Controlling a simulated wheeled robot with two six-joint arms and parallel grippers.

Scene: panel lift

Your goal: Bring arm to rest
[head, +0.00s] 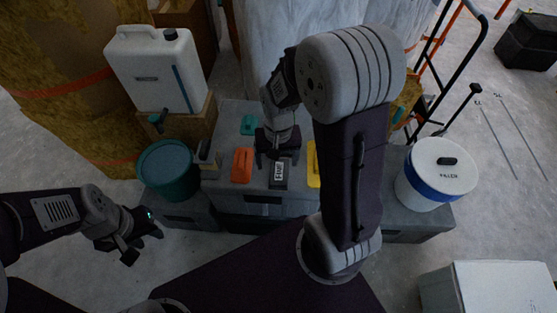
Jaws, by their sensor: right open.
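My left gripper (146,241) hangs over the floor at the lower left, with its fingers apart and nothing seen between them. My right arm reaches in from the lower right, and its elbow is high over the grey bench (232,203). My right gripper (278,162) is open and points down over the bench, just above a dark item with a white label (279,175). I cannot tell whether the fingers touch that item.
An orange item (242,165), a teal item (249,125) and a yellow item (313,165) lie near the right gripper. A teal bucket (170,172), a white canister (157,75) and a white-lidded bucket (437,172) flank the bench. A pale box (490,290) stands lower right.

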